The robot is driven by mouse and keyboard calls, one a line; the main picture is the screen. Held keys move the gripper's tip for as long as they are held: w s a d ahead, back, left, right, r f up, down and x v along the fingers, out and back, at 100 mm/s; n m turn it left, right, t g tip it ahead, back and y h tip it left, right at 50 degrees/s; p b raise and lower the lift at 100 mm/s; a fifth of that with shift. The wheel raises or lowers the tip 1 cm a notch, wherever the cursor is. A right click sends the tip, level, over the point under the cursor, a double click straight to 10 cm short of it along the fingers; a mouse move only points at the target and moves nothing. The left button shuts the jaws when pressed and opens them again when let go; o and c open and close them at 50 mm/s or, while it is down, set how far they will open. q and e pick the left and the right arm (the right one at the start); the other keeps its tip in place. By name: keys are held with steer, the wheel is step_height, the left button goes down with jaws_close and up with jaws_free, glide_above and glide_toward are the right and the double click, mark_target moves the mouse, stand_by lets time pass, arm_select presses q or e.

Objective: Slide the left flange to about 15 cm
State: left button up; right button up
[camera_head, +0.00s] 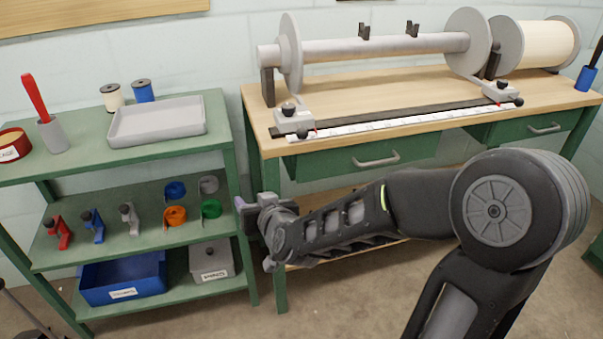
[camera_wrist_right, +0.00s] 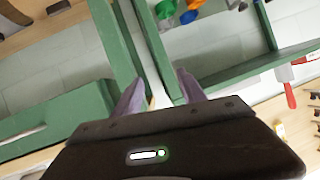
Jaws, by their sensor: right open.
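The left flange (camera_head: 291,52) is a grey upright disc near the left end of a grey horizontal beam (camera_head: 385,47) on the wooden bench. The right flange (camera_head: 468,42) is a similar disc near the beam's other end. A white ruler (camera_head: 390,123) with small red marks lies along the bench's front edge; its numbers are too small to read. My right gripper (camera_head: 258,207) is low in front of the bench's left leg, well below and apart from the left flange. Its purple fingers (camera_wrist_right: 160,94) are spread and empty in the right wrist view. My left gripper is out of view.
Grey slider blocks (camera_head: 292,116) stand at the ruler's ends. A green shelf unit (camera_head: 70,168) at left holds a grey tray (camera_head: 157,119), spools and hooks. The bench drawer (camera_head: 372,160) is shut. A white-wound roll (camera_head: 548,43) sits at far right.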

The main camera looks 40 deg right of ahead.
mark_target(303, 137)
arm_select(q)
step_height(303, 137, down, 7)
steer(key=b, duration=0.3)
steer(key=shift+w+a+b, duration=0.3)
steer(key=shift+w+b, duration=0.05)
arm_select(e)
steer(key=s+d+r+t+h, duration=0.1)
steer(key=s+d+r+h, duration=0.1)
steer(key=d+r, duration=0.3)
steer(key=s+d+r+t+h, duration=0.1)
steer(key=s+d+r+h, duration=0.2)
steer(key=d+r+h, duration=0.2)
steer(key=shift+d+r, duration=0.35)
steer(key=shift+r, duration=0.05)
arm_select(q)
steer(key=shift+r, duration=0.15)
